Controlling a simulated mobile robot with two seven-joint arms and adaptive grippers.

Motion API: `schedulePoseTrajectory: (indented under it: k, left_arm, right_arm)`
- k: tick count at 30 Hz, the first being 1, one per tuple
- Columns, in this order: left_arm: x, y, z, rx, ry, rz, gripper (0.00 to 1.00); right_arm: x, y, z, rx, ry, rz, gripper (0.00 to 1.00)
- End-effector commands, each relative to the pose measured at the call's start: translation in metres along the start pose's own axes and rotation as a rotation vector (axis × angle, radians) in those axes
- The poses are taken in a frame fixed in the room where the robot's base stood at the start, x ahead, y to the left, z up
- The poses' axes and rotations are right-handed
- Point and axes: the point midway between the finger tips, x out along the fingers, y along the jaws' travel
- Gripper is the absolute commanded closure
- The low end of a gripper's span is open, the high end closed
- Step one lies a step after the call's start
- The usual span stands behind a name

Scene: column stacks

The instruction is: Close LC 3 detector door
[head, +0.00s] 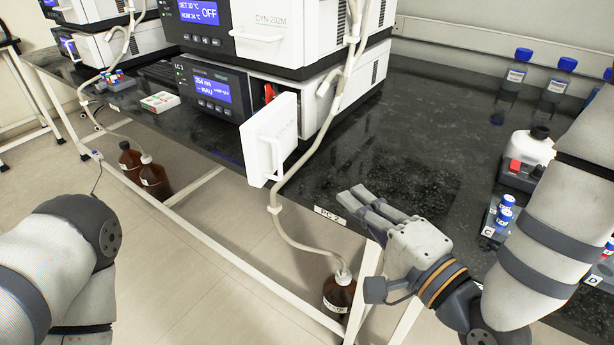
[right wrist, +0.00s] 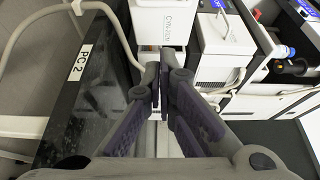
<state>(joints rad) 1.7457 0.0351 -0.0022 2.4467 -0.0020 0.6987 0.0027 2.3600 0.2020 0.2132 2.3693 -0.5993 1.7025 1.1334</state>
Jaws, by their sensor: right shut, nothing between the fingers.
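The LC 3 detector (head: 222,92) is the lower unit of the middle stack, with a lit blue display. Its white door (head: 270,140) stands open, swung out past the bench's front edge, baring a dark recess with a red part. A white panel with printed text, apparently this door, shows at the top of the right wrist view (right wrist: 160,22). My right gripper (head: 358,198) is shut and empty, over the bench's front edge, to the right of and below the door, apart from it. My left arm shows at lower left, its gripper out of the frame.
A pale tube (head: 335,95) hangs in front of the stack, passes by the door and runs down to a brown bottle (head: 339,292). Blue-capped bottles (head: 515,75) and a white jug (head: 531,146) stand at right. The dark bench top (head: 420,120) between is clear.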

Motion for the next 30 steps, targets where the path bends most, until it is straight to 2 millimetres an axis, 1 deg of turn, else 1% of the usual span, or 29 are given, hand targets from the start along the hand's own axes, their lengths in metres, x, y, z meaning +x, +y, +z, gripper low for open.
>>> schedulePoseTrajectory:
  k: [3,11,12,15,18,22,30]
  left_arm:
    - [0.000,0.000,0.000,0.000,0.001,0.000,0.72]
    - [0.003,0.000,0.001,0.000,-0.006,0.000,0.72]
    - [0.002,0.000,0.001,0.000,-0.004,0.000,0.72]
    - [0.001,0.000,0.000,0.000,-0.002,0.000,0.72]
    - [0.000,0.000,0.000,0.000,-0.001,0.000,0.72]
    - [0.000,0.000,0.000,0.000,-0.001,0.000,0.72]
    - [0.000,0.000,0.000,0.000,-0.001,0.000,0.72]
  right_arm:
    - [0.026,-0.001,0.001,-0.004,-0.002,-0.003,1.00]
    - [0.082,0.001,0.001,-0.004,-0.002,0.002,1.00]
    - [0.087,0.001,0.007,-0.004,-0.003,0.003,1.00]
    - [0.098,0.001,0.018,-0.004,-0.003,0.004,1.00]
    - [0.105,0.001,0.025,-0.003,-0.001,0.004,1.00]
    - [0.108,0.001,0.028,-0.003,0.001,0.005,1.00]
    - [0.108,0.002,0.028,-0.003,0.001,0.005,1.00]
